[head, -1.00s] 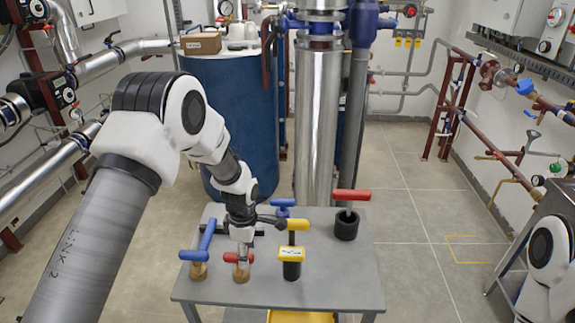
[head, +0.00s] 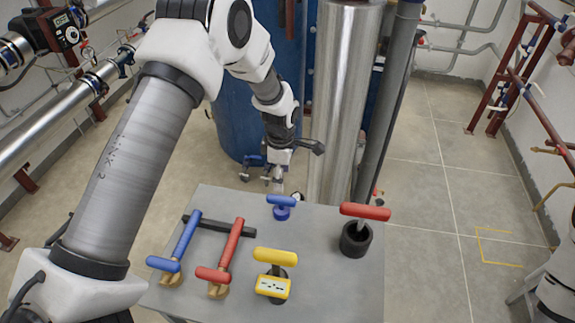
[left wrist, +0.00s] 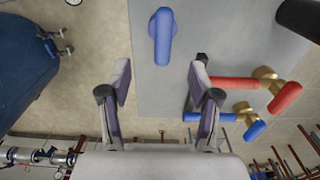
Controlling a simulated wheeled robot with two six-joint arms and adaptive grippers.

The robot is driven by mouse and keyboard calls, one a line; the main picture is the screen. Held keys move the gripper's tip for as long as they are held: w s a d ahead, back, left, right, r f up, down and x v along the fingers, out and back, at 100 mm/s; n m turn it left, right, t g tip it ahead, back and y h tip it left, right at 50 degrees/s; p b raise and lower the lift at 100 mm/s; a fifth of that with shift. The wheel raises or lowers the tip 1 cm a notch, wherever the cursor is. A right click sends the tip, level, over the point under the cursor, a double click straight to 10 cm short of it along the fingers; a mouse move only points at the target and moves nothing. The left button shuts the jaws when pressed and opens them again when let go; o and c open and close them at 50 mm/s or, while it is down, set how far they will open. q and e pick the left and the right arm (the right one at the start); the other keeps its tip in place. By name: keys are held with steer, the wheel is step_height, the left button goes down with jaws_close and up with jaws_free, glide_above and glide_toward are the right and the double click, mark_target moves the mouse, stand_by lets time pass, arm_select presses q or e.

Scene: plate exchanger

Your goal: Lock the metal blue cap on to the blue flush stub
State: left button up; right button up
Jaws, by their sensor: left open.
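A small blue T-handled cap (head: 282,208) stands near the back edge of the grey table (head: 330,285). I take it for the blue cap; it also shows in the left wrist view (left wrist: 162,38), just ahead of the gap between the fingers. My left gripper (head: 280,174) is open and empty, behind the table's back edge in the head view. Its fingers (left wrist: 161,72) are spread apart in the left wrist view. Small blue-handled fittings sit low on the blue tank (left wrist: 25,60); I cannot tell which is the flush stub. My right gripper is out of view.
On the table are a blue-handled tool (head: 187,237), a red-handled tool (head: 231,245), a yellow-handled cap with a label (head: 275,257) and a red-handled black cap (head: 364,211). A shiny vertical pipe (head: 338,110) stands behind. The floor to the right is clear.

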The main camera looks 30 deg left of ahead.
mark_target(281, 197)
arm_select(q)
steer(key=shift+s+f+b, duration=0.35)
steer(key=shift+f+b, duration=0.2)
steer(key=shift+f, duration=0.1)
steer(key=shift+s+f+b, duration=0.35)
steer(key=shift+f+b, duration=0.2)
steer(key=shift+f, duration=0.05)
steer(key=f+b, duration=0.1)
steer(key=f, duration=0.2)
steer(key=w+f+b, duration=0.1)
steer(key=f+b, duration=0.1)
steer(key=f, duration=0.1)
steer(key=shift+w, duration=0.15)
steer(key=shift+f, duration=0.15)
steer(key=shift+s, duration=0.3)
steer(key=shift+w, duration=0.15)
steer(key=c, duration=0.3)
jaws_close()
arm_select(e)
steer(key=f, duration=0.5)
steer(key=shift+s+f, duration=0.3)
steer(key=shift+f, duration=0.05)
